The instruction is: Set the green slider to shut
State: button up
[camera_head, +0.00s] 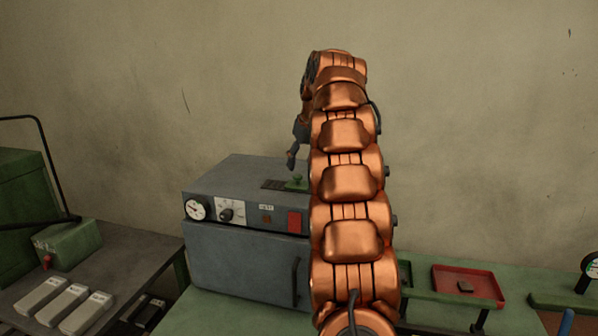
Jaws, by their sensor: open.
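The green slider (297,182) is a small knob on a dark slotted plate (272,185) on top of the grey box-shaped machine (240,172). My copper arm hides the right side of the machine and whatever lies just right of the slider. My gripper (291,166) hangs from the arm's end, pointing down, a little above and left of the slider knob. It looks apart from the knob, though I cannot tell the exact gap. It is open and empty, with one finger showing clearly.
The machine's front has a gauge (195,208), a dial (226,214), a red switch (294,222) and a door handle (296,281). A red tray (468,285) stands on the green bench at right. White labelled blocks (62,304) lie on the left table. The wall behind is bare.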

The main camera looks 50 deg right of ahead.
aim_at(298, 175)
jog(key=shift+p+x, duration=0.45)
jog(key=shift+x, duration=1.7)
grip_shut()
